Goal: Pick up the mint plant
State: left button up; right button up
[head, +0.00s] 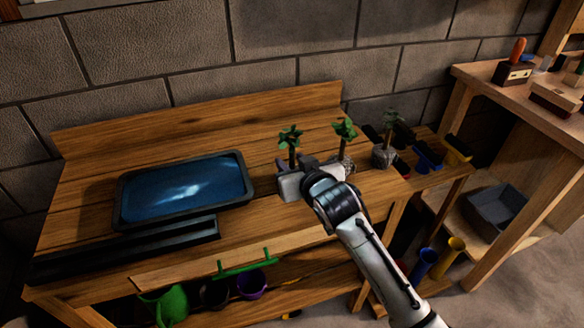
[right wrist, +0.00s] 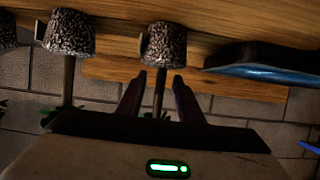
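Three small potted plants stand in a row on the wooden bench; I cannot tell by look which is the mint. The left plant (head: 291,137) has green leaves on a thin stem, and my gripper hides its pot in the head view. The middle plant (head: 344,130) and right plant (head: 384,152) stand to its right. My right gripper (right wrist: 160,82) is open, with a finger on each side of the left plant's stem. In the right wrist view, upside down, that plant's speckled pot (right wrist: 163,45) is at the top. My left gripper is out of view.
A black tray with a blue inside (head: 185,188) lies left of the plants. A wall stands behind the bench (head: 110,160). Small coloured pots (head: 428,153) sit right of the plants. Another table (head: 500,90) stands at far right.

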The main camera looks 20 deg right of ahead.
grip_shut()
